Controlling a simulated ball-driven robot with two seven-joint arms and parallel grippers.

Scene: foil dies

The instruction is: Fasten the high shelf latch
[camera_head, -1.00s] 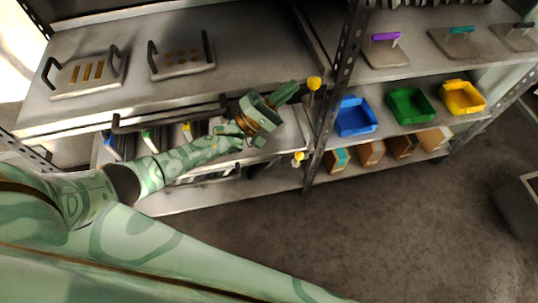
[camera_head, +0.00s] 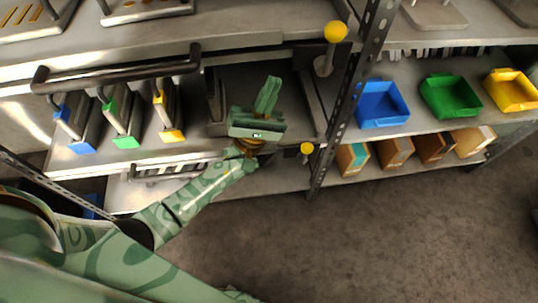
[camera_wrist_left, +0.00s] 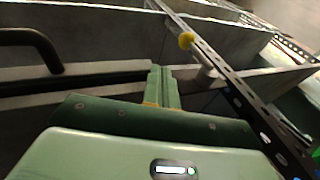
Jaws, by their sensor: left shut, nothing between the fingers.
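The high shelf latch has a yellow ball knob (camera_head: 335,32) on a grey stem, upright beside the perforated post at the upper shelf's right end. A yellow knob (camera_wrist_left: 186,40) also shows ahead in the left wrist view, seemingly this same one. A lower latch with a yellow knob (camera_head: 306,148) sits on the shelf below. My left gripper (camera_head: 270,85) is shut and empty, below and left of the high knob, apart from it. Its closed fingers (camera_wrist_left: 160,84) point forward in the left wrist view. My right gripper is not in view.
A long dark handle bar (camera_head: 120,70) runs along the upper shelf front, left of my gripper. Blue, green and yellow-tagged dies (camera_head: 122,122) stand beneath it. The perforated post (camera_head: 352,95) stands to the right, with a blue bin (camera_head: 382,103) beyond. Open floor lies in front.

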